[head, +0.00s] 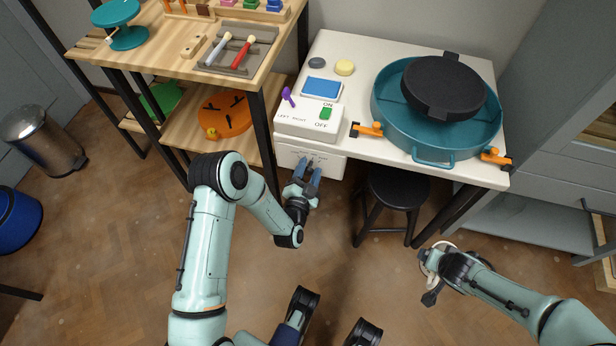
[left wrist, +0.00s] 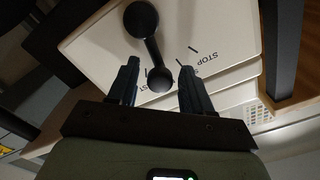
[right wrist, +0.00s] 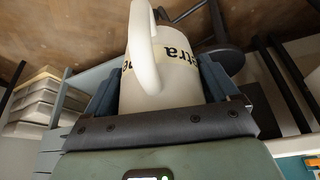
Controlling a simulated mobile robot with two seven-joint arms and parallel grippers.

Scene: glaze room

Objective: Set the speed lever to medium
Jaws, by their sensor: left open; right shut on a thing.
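The speed lever (left wrist: 150,48) is a black bar with a round black piece at each end, on a cream panel (left wrist: 95,45) marked STOP, with tick marks and another label partly covered. My left gripper (left wrist: 160,82) is open, with its fingers either side of the lever's lower round end; I cannot tell if they touch it. In the head view my left gripper (head: 307,168) is at the front of the white control box (head: 290,158), hiding the lever. My right gripper (right wrist: 160,90) is shut on a white mug (right wrist: 185,65) with dark lettering, away from the table.
A teal basin (head: 392,128) with a black wheel head (head: 445,85) is to the right. A black stool (head: 398,190) stands below.

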